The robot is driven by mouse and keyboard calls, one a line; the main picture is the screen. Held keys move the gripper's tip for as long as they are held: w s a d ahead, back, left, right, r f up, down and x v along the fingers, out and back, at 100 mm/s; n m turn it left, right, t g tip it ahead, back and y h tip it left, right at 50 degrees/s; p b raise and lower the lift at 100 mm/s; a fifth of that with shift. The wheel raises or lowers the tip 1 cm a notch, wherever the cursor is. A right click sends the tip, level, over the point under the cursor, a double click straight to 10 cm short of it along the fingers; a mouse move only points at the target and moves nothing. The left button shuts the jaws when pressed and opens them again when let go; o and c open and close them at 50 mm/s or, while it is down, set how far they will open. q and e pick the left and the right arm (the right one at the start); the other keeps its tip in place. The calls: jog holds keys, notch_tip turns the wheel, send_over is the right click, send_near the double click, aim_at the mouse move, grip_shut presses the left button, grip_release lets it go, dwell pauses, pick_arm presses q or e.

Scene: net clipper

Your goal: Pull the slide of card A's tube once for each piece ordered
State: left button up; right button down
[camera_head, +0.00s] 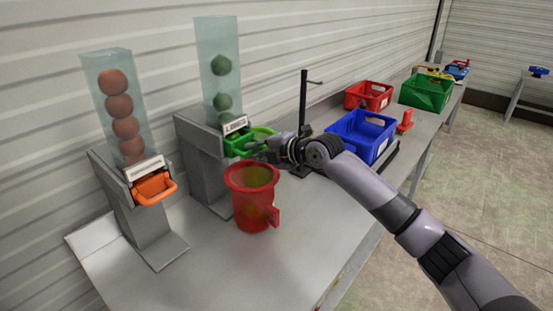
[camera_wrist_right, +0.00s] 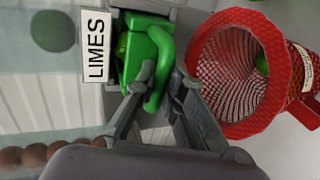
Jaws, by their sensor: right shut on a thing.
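The lime tube (camera_head: 213,80) is clear and holds green limes, two of them plain to see, above a grey dispenser stand (camera_head: 205,165). Its label (camera_wrist_right: 95,50) reads LIMES in the right wrist view. My right gripper (camera_head: 262,148) is shut on the looped handle of the green slide (camera_wrist_right: 158,60), which appears drawn out from the stand. A red mesh cup (camera_head: 252,178) with a side handle stands below and beside it. A green lime (camera_wrist_right: 262,64) shows inside the cup. No card A is legible. My left gripper is out of view.
A second tube (camera_head: 120,95) with several orange-brown fruits and an orange slide (camera_head: 155,188) stands at left. A thin black post (camera_head: 303,110) rises behind my right wrist. Blue (camera_head: 360,135), red (camera_head: 368,95) and green (camera_head: 426,92) crates stand further along the table.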

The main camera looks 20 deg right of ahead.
jog(key=s+d, duration=0.4)
jog(key=s, duration=0.2)
jog(key=shift+s+d+p, duration=0.3)
jog(key=shift+d, duration=0.1)
jog(key=shift+w+r, duration=0.1)
jog(key=shift+r, duration=0.05)
dwell(0.7)
jog(key=shift+w+a, duration=0.4)
jog(key=shift+w, duration=0.2)
jog(key=shift+w+a, duration=0.4)
jog(key=shift+w, duration=0.2)
jog(key=w+a+b, duration=0.1)
jog(key=w+a, duration=0.3)
jog(key=w, duration=0.2)
jog(key=shift+w, duration=0.15)
